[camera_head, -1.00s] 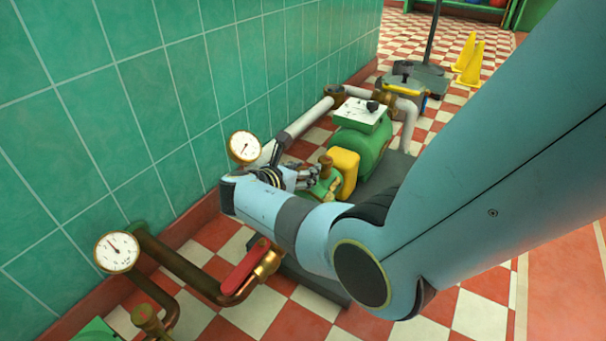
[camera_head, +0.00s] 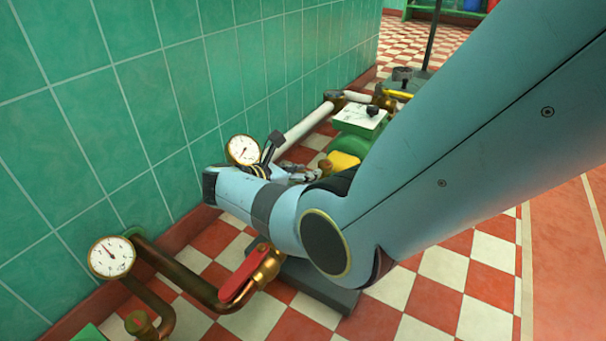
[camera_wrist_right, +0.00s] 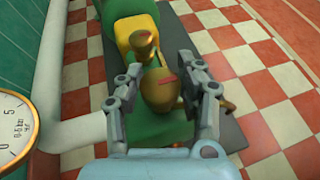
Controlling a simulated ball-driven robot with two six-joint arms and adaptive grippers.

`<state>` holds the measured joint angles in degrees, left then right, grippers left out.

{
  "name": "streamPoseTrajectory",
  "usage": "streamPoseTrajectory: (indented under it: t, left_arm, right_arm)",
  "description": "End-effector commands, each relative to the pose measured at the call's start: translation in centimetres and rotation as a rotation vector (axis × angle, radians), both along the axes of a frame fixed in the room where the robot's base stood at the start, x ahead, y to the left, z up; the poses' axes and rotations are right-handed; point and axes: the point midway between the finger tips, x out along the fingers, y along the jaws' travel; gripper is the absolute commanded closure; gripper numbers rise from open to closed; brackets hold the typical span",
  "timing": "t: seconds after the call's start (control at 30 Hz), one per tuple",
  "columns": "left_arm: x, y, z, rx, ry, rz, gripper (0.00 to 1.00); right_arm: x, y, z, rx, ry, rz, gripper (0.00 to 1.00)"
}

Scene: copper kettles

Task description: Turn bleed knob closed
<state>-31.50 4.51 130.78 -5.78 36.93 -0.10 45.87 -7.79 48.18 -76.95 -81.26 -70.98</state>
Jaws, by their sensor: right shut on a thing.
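In the right wrist view, the brass bleed knob (camera_wrist_right: 160,90), with a red mark on top, sits between the two fingers of my right gripper (camera_wrist_right: 160,75). The gripper is shut on the knob, one finger on each side. The knob is on the green pump (camera_wrist_right: 128,130), partly hidden by the fingers and wrist. In the head view, my right gripper (camera_head: 298,172) is at the pump, partly hidden behind my arm; the knob cannot be made out there. My left gripper is in neither view.
A pressure gauge (camera_head: 243,150) stands beside the gripper near the green tiled wall. A red lever valve (camera_head: 243,277) and another gauge (camera_head: 111,257) are at lower left. White pipe (camera_head: 308,122) runs behind the gripper. Checkered floor (camera_head: 455,270) is clear at right.

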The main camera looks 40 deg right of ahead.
Motion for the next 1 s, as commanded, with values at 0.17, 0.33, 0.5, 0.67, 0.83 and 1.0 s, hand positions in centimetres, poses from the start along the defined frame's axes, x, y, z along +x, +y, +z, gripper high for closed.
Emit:
streamPoseTrajectory:
  t: [0.17,0.33,0.5,0.67,0.83,1.0]
  left_arm:
    - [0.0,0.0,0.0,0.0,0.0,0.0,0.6]
    - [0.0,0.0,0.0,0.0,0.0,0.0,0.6]
    - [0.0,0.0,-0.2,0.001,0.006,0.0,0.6]
    - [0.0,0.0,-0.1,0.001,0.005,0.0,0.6]
    - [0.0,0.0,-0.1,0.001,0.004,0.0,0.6]
    - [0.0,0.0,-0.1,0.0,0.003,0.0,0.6]
  right_arm:
    - [0.1,0.0,0.1,-0.001,-0.003,0.001,0.44]
    - [0.0,0.0,0.0,0.0,-0.001,0.001,0.38]
    - [0.0,0.2,0.1,0.0,-0.001,0.002,0.38]
    - [-0.2,2.1,0.8,0.004,-0.003,0.002,0.38]
    - [-0.5,4.9,2.0,0.002,-0.002,0.001,0.38]
    - [-0.7,6.6,2.7,0.001,-0.001,0.002,0.38]
